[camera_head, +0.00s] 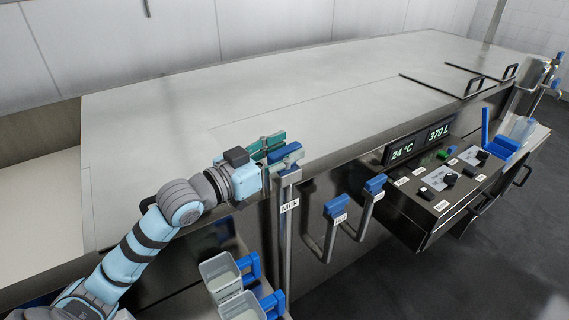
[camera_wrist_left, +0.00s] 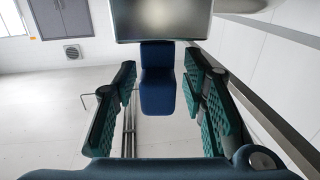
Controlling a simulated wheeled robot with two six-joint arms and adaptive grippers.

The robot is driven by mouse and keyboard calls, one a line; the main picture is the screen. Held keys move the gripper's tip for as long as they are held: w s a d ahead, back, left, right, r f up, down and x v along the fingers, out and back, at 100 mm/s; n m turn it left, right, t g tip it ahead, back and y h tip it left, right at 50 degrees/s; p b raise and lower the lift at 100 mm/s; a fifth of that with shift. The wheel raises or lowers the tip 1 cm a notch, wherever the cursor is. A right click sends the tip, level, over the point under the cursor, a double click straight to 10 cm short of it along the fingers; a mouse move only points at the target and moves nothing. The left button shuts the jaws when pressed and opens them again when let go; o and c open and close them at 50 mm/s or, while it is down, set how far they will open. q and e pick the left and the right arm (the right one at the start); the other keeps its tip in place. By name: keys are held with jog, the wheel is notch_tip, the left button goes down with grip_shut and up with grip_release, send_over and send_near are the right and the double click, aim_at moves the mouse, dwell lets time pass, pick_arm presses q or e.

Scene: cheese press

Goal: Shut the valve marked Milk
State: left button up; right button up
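The valve marked Milk has a blue handle (camera_head: 287,155) on top of a grey vertical pipe at the vat's front edge. A white Milk label (camera_head: 290,205) is on the pipe below it. My left gripper (camera_head: 270,146) is at the handle from the left. In the left wrist view, the green finger pads of my left gripper (camera_wrist_left: 158,108) stand apart. A blue handle part (camera_wrist_left: 158,85) shows between them, with gaps on both sides. Whether anything touches is not clear. My right gripper is not in view.
Two more blue-handled valves (camera_head: 338,207) (camera_head: 375,184) stand to the right. A control panel (camera_head: 440,178) with displays, knobs and labels is beyond them. Clear containers (camera_head: 220,275) with blue handles are below my left arm. The vat's broad lid (camera_head: 300,85) is clear.

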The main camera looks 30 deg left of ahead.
pick_arm(q)
jog(key=shift+w+d, duration=0.15)
jog(key=shift+r, duration=0.1)
grip_shut()
jog(key=h+b, duration=0.1)
jog(key=m+h+b, duration=0.1)
jog(key=shift+f+m+g+b, duration=0.25)
jog(key=shift+m+g+b, duration=0.05)
jog(key=shift+g, duration=0.1)
jog(key=shift+r, duration=0.25)
grip_release()
